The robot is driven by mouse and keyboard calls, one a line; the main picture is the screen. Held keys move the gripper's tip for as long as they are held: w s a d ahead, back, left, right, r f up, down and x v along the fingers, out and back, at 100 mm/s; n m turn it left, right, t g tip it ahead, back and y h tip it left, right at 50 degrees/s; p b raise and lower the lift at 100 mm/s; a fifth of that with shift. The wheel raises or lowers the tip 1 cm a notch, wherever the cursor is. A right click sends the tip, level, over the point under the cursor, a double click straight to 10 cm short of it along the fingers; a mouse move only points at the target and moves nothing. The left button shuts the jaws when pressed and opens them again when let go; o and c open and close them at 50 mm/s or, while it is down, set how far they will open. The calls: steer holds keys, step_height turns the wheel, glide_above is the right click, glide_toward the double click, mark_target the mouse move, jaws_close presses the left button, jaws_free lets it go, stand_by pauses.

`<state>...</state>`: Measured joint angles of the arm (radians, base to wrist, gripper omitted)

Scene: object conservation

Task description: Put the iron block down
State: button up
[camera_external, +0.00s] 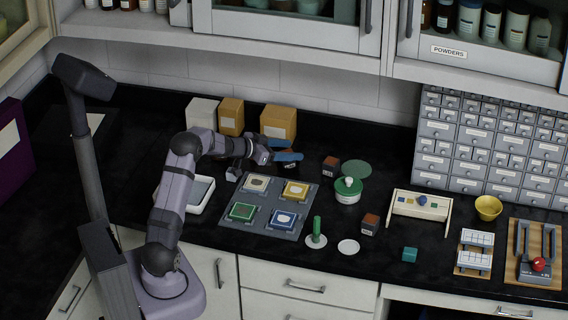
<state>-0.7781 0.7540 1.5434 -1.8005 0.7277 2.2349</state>
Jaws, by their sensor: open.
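A similar dark block with a reddish side and a pale label (330,167) stands to the right, apart from my gripper. Another brown and dark labelled block (370,225) stands nearer the front. The labels are too small to read, so I cannot tell which block is iron.
A grey tray (262,225) with several coloured squares lies in front of my gripper. A green round container (348,190), a green disc (357,169) and a green-handled item (316,234) are to the right. Boxes (278,121) stand behind.

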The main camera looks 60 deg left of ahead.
steer(key=shift+r, duration=0.15)
steer(key=r+p, duration=0.1)
steer(key=p, duration=0.2)
steer(key=shift+r, duration=0.1)
steer(key=shift+s, duration=0.15)
steer(key=b+v, duration=0.4)
steer(key=v, duration=0.7)
steer(key=shift+s, duration=0.35)
steer(key=shift+r, duration=0.1)
